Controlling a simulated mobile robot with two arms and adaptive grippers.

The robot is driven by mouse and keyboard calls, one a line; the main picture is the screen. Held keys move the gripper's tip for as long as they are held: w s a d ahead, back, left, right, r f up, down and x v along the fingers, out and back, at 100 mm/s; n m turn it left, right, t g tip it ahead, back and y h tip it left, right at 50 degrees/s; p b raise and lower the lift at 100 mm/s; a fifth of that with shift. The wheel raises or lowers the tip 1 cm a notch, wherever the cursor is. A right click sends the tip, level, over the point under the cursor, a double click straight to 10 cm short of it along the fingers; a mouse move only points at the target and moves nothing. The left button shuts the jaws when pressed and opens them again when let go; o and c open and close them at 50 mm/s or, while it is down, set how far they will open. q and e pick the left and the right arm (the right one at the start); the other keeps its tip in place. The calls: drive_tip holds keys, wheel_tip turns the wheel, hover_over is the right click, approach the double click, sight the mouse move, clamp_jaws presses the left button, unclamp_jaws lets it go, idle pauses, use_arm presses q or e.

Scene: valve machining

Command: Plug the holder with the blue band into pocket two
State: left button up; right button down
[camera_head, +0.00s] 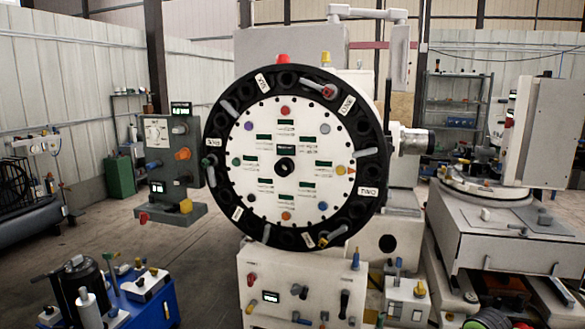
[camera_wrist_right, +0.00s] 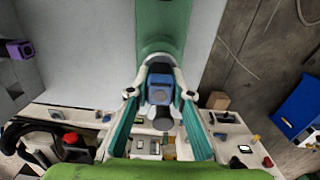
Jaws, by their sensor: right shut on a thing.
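In the right wrist view, my right gripper (camera_wrist_right: 160,72) is shut on a dark grey holder with a blue band (camera_wrist_right: 160,95). The holder is between the two fingers, and its far end is partly hidden. In the head view, a large upright black ring with a white face, the tool magazine (camera_head: 232,117), stands in the middle. Pockets run around its rim. A white label on its right rim (camera_head: 374,192) appears to read TWO, turned over. Neither gripper shows in the head view, and no contact between holder and magazine is seen.
A grey control box (camera_head: 171,150) stands left of the magazine. A white panel with knobs (camera_head: 262,275) is below it. A blue cart (camera_head: 160,308) is at lower left, and a grey machine table (camera_head: 500,240) at right. The wrist view shows a cluttered white worktop (camera_wrist_right: 95,118).

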drive_tip(key=shift+r+p, duration=1.25)
drive_tip(key=shift+r, duration=1.55)
drive_tip(key=shift+f, duration=0.1)
